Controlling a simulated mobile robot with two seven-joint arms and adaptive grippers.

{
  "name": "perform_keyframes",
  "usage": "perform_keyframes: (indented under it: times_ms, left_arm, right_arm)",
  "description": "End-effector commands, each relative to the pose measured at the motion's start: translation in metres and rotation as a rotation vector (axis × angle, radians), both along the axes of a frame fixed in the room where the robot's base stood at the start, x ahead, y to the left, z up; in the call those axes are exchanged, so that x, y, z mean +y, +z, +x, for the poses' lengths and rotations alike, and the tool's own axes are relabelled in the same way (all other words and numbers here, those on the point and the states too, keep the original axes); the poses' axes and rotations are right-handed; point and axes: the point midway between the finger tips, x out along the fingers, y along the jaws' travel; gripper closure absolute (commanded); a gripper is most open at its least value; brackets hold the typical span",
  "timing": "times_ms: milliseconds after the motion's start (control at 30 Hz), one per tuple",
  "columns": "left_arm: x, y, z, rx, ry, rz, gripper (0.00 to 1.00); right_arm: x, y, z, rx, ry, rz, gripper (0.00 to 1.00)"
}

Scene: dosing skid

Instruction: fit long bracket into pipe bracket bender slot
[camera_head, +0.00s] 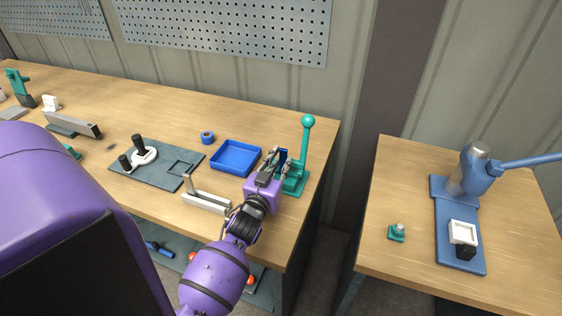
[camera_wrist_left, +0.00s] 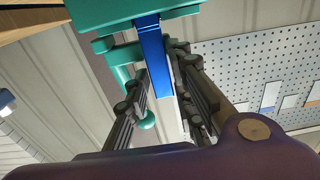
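The teal pipe bracket bender (camera_head: 293,182), with an upright lever and ball knob, stands near the right end of the long bench. A blue strip, apparently the long bracket (camera_head: 283,155), shows at the bender beside my left gripper (camera_head: 271,166). In the left wrist view, the bracket (camera_wrist_left: 154,58) reaches from the teal bender block (camera_wrist_left: 120,12) between the fingers of my left gripper (camera_wrist_left: 163,88). The fingers lie close on both sides of it; I cannot tell whether they touch. The slot and how deep the bracket sits are hidden. My right gripper is out of view.
A blue tray (camera_head: 257,153) and blue tape roll (camera_head: 207,137) lie left of the bender. A grey angled piece (camera_head: 207,203) stands near the front edge. A dark mat (camera_head: 185,155) lies farther left. A second bench holds a blue press (camera_head: 452,215), across a floor gap.

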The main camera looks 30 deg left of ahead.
Motion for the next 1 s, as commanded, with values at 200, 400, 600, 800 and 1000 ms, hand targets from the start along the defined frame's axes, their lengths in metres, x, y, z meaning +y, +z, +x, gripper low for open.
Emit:
perform_keyframes:
  times_ms: [200, 400, 600, 800, 1000]
  left_arm:
    - [0.0, 0.001, 0.0, -0.001, 0.0, 0.0, 0.6]
    - [0.0, 0.0, -0.001, 0.0, 0.0, 0.0, 0.6]
    - [-0.006, -0.001, -0.024, 0.002, 0.0, -0.001, 0.6]
    - [-0.015, 0.0, -0.066, 0.001, 0.001, -0.001, 0.6]
    - [-0.024, 0.0, -0.101, 0.001, 0.001, -0.001, 0.6]
  right_arm:
    - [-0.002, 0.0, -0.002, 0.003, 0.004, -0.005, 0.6]
    - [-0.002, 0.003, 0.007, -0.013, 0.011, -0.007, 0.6]
    - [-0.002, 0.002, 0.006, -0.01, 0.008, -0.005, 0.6]
    - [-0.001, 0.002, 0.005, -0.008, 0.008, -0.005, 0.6]
    - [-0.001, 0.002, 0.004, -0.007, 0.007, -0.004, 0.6]
